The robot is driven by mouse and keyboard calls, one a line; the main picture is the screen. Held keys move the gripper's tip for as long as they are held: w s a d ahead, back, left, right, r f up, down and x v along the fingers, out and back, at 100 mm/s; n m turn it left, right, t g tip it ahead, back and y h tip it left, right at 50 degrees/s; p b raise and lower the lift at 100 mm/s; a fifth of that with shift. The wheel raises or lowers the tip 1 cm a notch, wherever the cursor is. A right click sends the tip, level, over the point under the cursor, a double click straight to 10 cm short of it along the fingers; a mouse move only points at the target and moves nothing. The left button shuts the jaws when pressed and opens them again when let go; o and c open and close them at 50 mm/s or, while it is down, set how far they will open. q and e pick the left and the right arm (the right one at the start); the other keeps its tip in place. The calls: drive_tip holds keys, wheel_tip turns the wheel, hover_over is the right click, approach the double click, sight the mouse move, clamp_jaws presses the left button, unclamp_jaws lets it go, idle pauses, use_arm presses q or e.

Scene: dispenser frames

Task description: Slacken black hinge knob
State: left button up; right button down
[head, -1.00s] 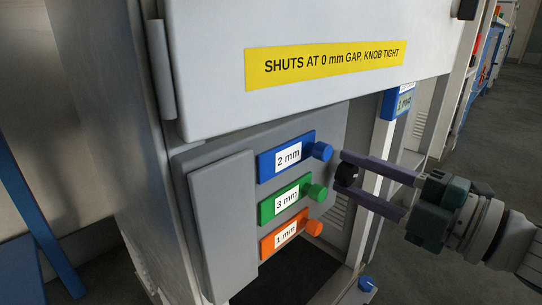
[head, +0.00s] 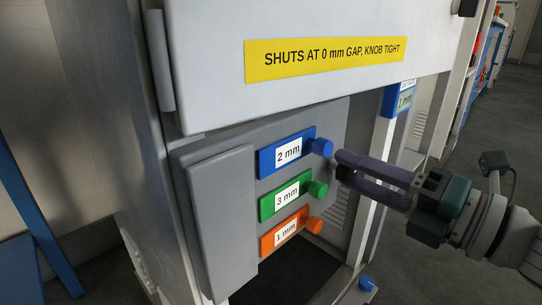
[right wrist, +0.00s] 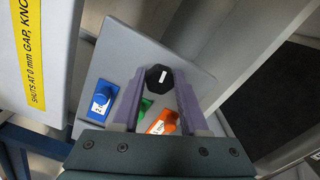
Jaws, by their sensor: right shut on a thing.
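The black hinge knob (right wrist: 157,80) shows in the right wrist view as a faceted black head with a short white mark. It sits between the two purple fingertips of my right gripper (head: 341,168), which is shut on it. In the head view the fingers largely hide the knob, at the right edge of the grey panel (head: 222,220). My left gripper is not in view.
Blue 2 mm (head: 288,153), green 3 mm (head: 286,195) and orange 1 mm (head: 283,233) tags with knobs sit just left of my gripper. Above is a white door (head: 330,95) with a yellow label (head: 325,60) reading "SHUTS AT 0 mm GAP, KNOB TIGHT".

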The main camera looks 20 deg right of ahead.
idle(0.3)
drive_tip(key=shift+c, duration=2.2)
unclamp_jaws()
drive_tip(key=p+v, duration=0.2)
drive_tip(key=v, duration=0.8)
drive_tip(key=shift+w, duration=0.1)
